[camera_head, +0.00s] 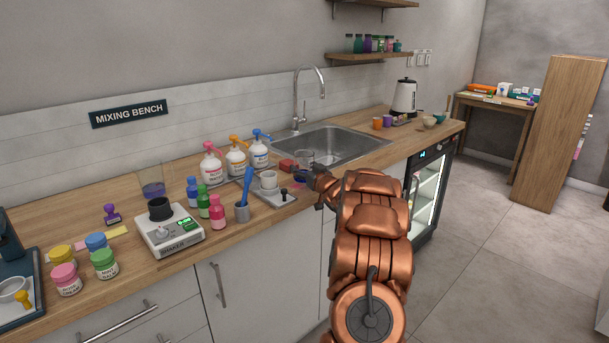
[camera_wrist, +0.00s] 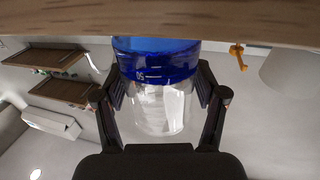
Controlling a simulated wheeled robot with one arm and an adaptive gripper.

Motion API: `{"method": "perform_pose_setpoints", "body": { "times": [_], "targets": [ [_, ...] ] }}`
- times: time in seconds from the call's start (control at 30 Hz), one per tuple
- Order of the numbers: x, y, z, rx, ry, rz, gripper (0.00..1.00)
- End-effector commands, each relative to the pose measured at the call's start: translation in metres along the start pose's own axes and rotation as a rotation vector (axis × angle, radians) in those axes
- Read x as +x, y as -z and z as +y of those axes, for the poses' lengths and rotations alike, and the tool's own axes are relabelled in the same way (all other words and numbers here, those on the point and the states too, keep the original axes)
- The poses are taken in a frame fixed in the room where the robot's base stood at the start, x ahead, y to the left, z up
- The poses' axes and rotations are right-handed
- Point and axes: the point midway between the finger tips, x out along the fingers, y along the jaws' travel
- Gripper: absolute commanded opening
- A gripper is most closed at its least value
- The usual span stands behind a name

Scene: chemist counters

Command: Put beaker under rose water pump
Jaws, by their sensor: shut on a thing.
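The rose water pump (camera_head: 211,166) is a white bottle with a pink top, leftmost of three pump bottles at the back of the wooden counter. My gripper (camera_head: 316,182) is at the counter's front edge by the sink, to the right of the pumps. It is shut on a clear glass beaker (camera_head: 304,157) with blue liquid. In the wrist view the beaker (camera_wrist: 158,105) sits between both fingers, its blue part close to the counter edge; that view looks upside down. I cannot tell whether the beaker touches the counter. My arm partly hides the gripper.
An orange pump (camera_head: 236,158) and a blue pump (camera_head: 259,152) stand beside the rose one. A shaker (camera_head: 168,232) is further left; the sink (camera_head: 335,143) is behind.

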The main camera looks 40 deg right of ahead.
Motion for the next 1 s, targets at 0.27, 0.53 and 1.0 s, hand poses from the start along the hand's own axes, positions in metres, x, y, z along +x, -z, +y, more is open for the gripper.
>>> {"method": "perform_pose_setpoints", "body": {
  "times": [0.27, 0.53, 1.0],
  "targets": [
    [0.0, -0.02, 0.0, -0.001, 0.0, 0.002, 0.3],
    [0.0, -0.021, 0.0, -0.002, 0.0, 0.002, 0.3],
    [0.0, -0.024, 0.0, -0.002, 0.0, 0.002, 0.96]
  ]
}}
